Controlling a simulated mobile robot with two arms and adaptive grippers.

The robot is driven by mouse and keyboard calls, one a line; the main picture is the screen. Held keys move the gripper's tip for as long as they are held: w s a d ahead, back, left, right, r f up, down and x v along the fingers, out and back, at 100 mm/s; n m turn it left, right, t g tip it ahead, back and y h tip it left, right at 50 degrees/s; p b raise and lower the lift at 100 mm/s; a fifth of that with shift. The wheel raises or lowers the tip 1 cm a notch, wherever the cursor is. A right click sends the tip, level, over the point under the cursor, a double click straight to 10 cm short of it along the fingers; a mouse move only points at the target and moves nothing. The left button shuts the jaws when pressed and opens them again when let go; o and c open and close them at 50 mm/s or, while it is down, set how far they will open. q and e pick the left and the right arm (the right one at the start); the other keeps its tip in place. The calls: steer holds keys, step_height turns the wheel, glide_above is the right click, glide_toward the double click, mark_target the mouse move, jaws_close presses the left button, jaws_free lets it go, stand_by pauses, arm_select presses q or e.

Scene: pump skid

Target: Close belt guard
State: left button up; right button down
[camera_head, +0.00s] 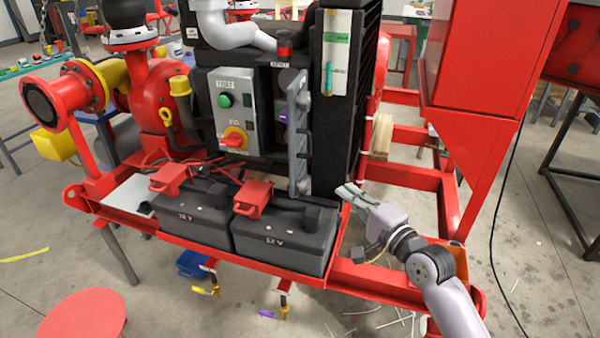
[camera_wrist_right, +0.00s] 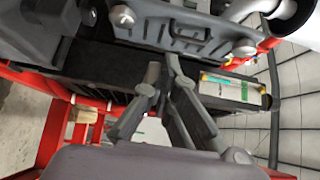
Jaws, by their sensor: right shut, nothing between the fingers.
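The grey slotted plate (camera_head: 298,130), apparently the belt guard, stands out from the front of the black housing (camera_head: 345,120), seen nearly edge-on. In the right wrist view the guard (camera_wrist_right: 185,28) shows slots, a dark handle and round bolt heads at its ends. My right gripper (camera_head: 352,192) is low and to the right of the guard, by the housing's lower right corner. In the wrist view its fingers (camera_wrist_right: 172,68) are shut and empty, with tips close under the guard's edge; I cannot tell whether they touch. My left gripper is out of view.
Two black batteries (camera_head: 285,238) with red terminal covers sit on the red skid in front. A control box (camera_head: 235,110) with a green button and red knob is left of the guard. A red cabinet (camera_head: 490,50) stands right. A red stool (camera_head: 82,315) is at lower left.

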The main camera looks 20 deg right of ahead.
glide_toward(297, 160)
steer(key=w+d, duration=0.2)
steer(key=w, duration=0.1)
steer(key=shift+w+a+f+p, duration=0.1)
steer(key=shift+w+a+p, duration=0.35)
steer(key=shift+a, duration=0.3)
steer(key=shift+w+a+f+p, duration=0.1)
steer(key=shift+w+a+p, duration=0.35)
steer(key=shift+a, duration=0.3)
